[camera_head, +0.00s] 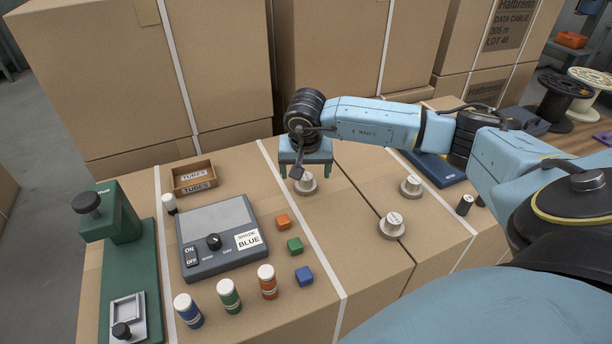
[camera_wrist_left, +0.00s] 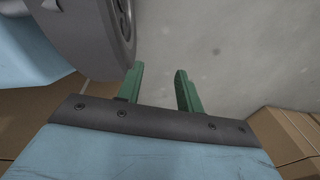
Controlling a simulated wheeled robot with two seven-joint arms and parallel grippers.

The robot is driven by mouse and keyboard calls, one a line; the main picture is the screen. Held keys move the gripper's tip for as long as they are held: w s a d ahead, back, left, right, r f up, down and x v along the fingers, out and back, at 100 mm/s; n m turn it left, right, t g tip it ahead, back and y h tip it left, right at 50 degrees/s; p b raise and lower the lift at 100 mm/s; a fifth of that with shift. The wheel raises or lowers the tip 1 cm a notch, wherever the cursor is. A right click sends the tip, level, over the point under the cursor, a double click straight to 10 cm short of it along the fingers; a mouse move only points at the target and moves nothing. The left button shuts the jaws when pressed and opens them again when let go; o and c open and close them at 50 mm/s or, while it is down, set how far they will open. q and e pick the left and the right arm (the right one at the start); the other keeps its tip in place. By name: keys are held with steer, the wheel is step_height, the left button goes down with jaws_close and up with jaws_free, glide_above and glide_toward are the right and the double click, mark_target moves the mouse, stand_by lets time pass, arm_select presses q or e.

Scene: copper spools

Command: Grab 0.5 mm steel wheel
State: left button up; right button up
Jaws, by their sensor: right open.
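Three small pale spools with labels on top stand on the cardboard surface: one under my right gripper (camera_head: 306,188), one farther right (camera_head: 411,187) and one nearer the front (camera_head: 392,226). The labels are too small to read, so I cannot tell which is 0.5 mm steel. My right gripper (camera_head: 305,172) is open, its fingers pointing down on either side of the back-left spool. I cannot tell whether they touch it. My left gripper shows only in the left wrist view (camera_wrist_left: 158,78). Its green fingers are apart with nothing between them, above grey floor.
Left of the spools are a grey switch device (camera_head: 218,240), coloured cubes (camera_head: 294,246), capped bottles (camera_head: 229,296), a tubes tray (camera_head: 194,178) and a green press (camera_head: 120,215). Tall cartons (camera_head: 215,60) stand behind. A blue tray (camera_head: 437,168) lies beneath my right arm.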

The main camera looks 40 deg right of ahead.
mark_target(305, 176)
steer(key=x, duration=0.3)
steer(key=shift+w+d+f+b, duration=0.1)
steer(key=shift+w+f+b, duration=0.05)
steer(key=shift+f+b, duration=0.2)
arm_select(q)
steer(key=shift+w+d+r, duration=0.1)
steer(key=shift+w, duration=0.5)
steer(key=shift+w+d+r, duration=0.1)
steer(key=shift+w, duration=0.45)
arm_select(e)
steer(key=c, duration=1.1)
